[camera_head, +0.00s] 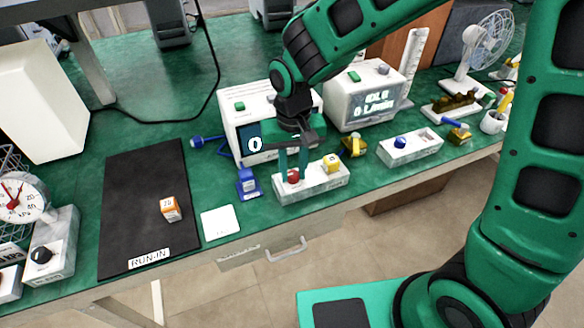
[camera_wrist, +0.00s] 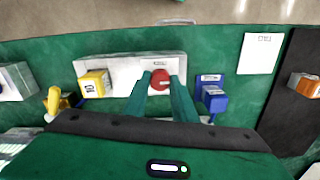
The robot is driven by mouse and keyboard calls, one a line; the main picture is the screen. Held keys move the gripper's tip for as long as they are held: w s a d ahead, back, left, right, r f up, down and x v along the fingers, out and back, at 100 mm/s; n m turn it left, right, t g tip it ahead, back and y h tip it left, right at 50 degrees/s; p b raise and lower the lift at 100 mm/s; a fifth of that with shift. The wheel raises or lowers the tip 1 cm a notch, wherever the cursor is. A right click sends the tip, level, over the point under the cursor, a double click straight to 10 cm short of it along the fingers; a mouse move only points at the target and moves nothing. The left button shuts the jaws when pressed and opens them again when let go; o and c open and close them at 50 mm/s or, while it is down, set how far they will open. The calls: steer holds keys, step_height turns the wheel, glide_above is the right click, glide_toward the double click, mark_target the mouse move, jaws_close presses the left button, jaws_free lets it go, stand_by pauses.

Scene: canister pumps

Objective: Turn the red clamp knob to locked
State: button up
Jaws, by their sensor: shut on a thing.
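The red clamp knob (camera_head: 293,175) stands on top of a white block (camera_head: 318,187) near the bench's front edge. In the wrist view the red knob (camera_wrist: 160,78) sits between my two fingertips. My gripper (camera_head: 292,172) reaches down from above and is shut on the knob, one finger on each side. The white block (camera_wrist: 126,66) also shows in the wrist view. A yellow block with a label (camera_head: 331,163) stands on the same white block, to the right of the knob. Any lock marking by the knob is too small to read.
A blue pump (camera_head: 248,182) stands close left of the white block. A white card (camera_head: 220,222) and a black mat (camera_head: 140,230) with an orange block (camera_head: 171,209) lie further left. White machines (camera_head: 362,92) stand behind. A second white block (camera_head: 410,148) is to the right.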

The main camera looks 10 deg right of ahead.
mark_target(293, 173)
steer(key=shift+w+r, duration=0.1)
steer(key=shift+w, duration=0.15)
steer(key=o, duration=1)
steer(key=shift+o, duration=0.2)
steer(key=shift+s, duration=0.1)
step_height(293, 173, up, 11)
steer(key=shift+f, duration=0.2)
